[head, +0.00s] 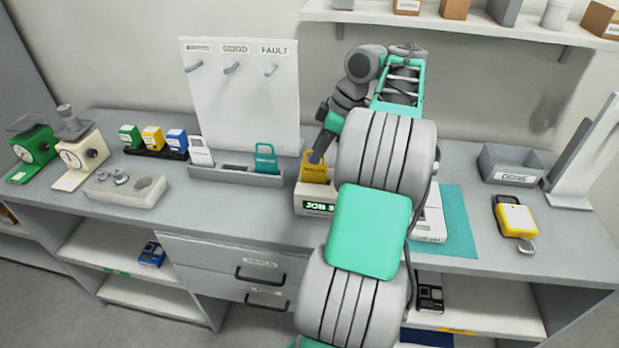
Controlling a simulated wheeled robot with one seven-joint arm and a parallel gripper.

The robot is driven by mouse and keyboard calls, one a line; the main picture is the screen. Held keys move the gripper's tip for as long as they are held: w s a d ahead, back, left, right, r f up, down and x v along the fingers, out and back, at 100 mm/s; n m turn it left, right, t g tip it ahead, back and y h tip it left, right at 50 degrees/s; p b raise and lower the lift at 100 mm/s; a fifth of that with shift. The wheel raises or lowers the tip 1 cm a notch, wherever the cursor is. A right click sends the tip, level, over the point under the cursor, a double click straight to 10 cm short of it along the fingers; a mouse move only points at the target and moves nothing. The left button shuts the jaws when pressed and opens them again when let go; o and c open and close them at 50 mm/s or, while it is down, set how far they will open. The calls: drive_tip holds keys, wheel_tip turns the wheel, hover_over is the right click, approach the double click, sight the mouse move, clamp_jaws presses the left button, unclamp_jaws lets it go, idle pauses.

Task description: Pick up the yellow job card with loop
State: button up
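A yellow job card (314,174) stands upright in a small white holder (303,190) whose display reads what looks like "JOB 3". The card's upper part, where a loop would be, is partly hidden by my gripper. My gripper (319,156) points down from the upper right, with its dark fingertip area at the top of the card. I cannot tell whether the fingers are open, shut or touching the card.
A grey rack (235,174) left of the holder carries a white card (200,152) and a teal card (265,160). A peg board (240,105) stands behind. A yellow-and-white item (516,219) lies at right near a grey bin (510,165). My arm hides part of the table.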

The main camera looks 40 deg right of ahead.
sight(309, 167)
drive_tip(key=b+x, duration=0.1)
drive_tip(key=x, duration=0.4)
drive_tip(key=b+x, duration=0.1)
drive_tip(key=x, duration=0.1)
drive_tip(key=shift+w+d+f+b, duration=0.15)
drive_tip(key=shift+d+f+b, duration=0.05)
drive_tip(key=shift+d+b, duration=0.15)
clamp_jaws()
